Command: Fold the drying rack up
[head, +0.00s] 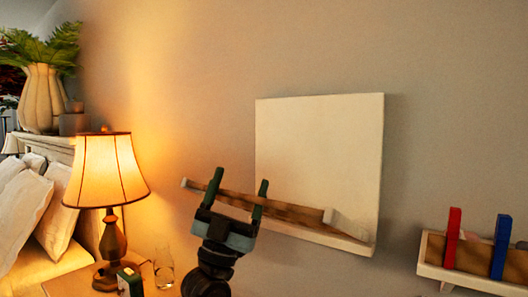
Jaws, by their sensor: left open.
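The drying rack (320,150) is a cream panel mounted on the wall, right of centre. Its wooden bar (295,211) sticks out from the panel's lower part toward the left and front, with a pale end piece near the panel's lower right. My left gripper (241,182) is open, fingers pointing up, at the bar's left half. Its two dark fingers overlap the bar in the picture; I cannot tell whether they touch it. My right gripper is not in view.
A lit lamp (105,172) stands on a bedside table (80,287) at lower left, with a glass (164,268) and a small dark clock-like box (130,281). A wall shelf (470,279) with red and blue uprights is at lower right. The wall between is bare.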

